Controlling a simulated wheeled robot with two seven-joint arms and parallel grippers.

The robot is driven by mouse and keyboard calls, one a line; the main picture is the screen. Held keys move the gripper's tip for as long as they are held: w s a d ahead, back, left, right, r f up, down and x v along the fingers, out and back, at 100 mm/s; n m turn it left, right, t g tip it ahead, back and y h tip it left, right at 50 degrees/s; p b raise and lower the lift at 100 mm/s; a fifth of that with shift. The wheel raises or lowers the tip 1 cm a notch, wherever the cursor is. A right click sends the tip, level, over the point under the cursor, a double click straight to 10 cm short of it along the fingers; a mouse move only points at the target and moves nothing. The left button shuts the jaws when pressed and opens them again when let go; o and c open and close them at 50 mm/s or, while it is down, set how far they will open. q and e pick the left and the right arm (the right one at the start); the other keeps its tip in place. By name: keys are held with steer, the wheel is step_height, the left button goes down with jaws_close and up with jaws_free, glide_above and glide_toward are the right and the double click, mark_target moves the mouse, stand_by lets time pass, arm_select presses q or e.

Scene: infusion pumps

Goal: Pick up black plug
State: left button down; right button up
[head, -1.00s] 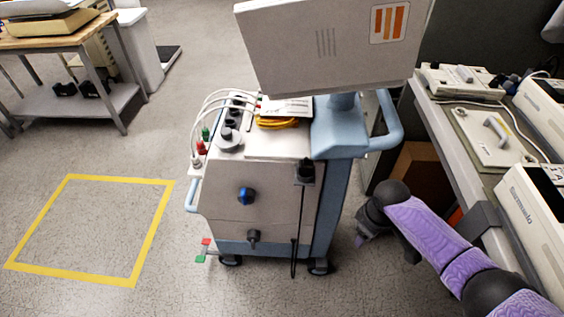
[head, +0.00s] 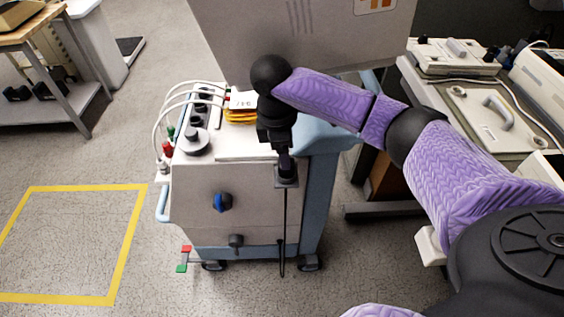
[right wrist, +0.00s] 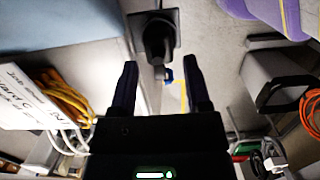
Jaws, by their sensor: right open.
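The black plug (right wrist: 157,41) sits at a dark square mount on the upper right corner of the cart's front. A black cable (head: 284,232) hangs straight down below it. My right gripper (head: 285,168) reaches down from above to the plug's place and hides most of the plug in the head view. In the right wrist view my right gripper (right wrist: 159,62) is open, with one finger to each side. The plug shows just beyond the fingertips, roughly centred in the gap, and is not gripped. My left gripper is not in view.
The cart (head: 240,185) carries a large monitor (head: 300,35) close behind my right arm. White cables (head: 172,115) and a yellow coil (head: 240,116) lie on its top. A blue knob (head: 221,202) is on its front. A bench (head: 420,105) with devices stands at the right.

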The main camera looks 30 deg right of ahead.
steer(key=f, duration=0.1)
steer(key=f+b, duration=0.2)
steer(key=f, duration=0.1)
steer(key=shift+s+d, duration=0.1)
steer(key=shift+d, duration=0.15)
steer(key=shift+f, duration=0.1)
steer(key=shift+c, duration=0.5)
steer(key=c, duration=0.7)
jaws_close()
steer(key=shift+r, duration=0.25)
